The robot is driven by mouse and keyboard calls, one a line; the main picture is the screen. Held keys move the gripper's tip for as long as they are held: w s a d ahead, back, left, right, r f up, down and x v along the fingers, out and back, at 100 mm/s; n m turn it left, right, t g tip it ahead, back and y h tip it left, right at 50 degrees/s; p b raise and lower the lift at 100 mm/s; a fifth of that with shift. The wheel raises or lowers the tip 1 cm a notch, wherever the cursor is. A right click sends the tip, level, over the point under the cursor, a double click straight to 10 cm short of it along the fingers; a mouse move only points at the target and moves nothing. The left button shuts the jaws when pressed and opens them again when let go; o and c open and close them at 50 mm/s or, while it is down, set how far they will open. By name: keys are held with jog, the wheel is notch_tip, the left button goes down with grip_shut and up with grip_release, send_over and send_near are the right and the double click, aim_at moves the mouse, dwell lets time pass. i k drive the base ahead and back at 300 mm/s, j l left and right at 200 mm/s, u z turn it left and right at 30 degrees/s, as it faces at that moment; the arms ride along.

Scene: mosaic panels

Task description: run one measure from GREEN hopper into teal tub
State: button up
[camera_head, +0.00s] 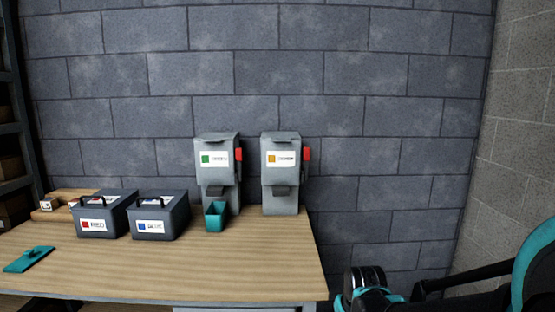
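The GREEN hopper (217,172) is a grey box with a green-marked label and a red lever (239,154) on its right side. It stands at the back of the bench against the wall. The teal tub (215,219) stands on the bench in front of the hopper's lower part, just below its spout (214,191). I cannot see into the tub well enough to tell its contents. My arm shows at the bottom right, off the bench's right end. I cannot make out my gripper's fingers in this view.
A second hopper (282,176) with a yellow label and red lever (307,154) stands to the right. Bins labelled red (103,215) and blue (158,217) stand to the left. A teal tool (28,260) lies front left. The bench's (240,270) front right is clear.

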aim_at(239, 157)
jog(key=i+l+u, duration=0.1)
jog(key=l, duration=0.25)
jog(key=i+l, duration=0.2)
jog(key=l, duration=0.2)
jog(key=i+l+u, duration=0.15)
jog(key=l, duration=0.2)
jog(key=i+l, duration=0.1)
jog(key=l, duration=0.3)
jog(key=i+l+u, duration=0.15)
jog(key=l, duration=0.6)
jog(key=u, duration=1.1)
jog(key=i+l, duration=0.05)
jog(key=l, duration=0.05)
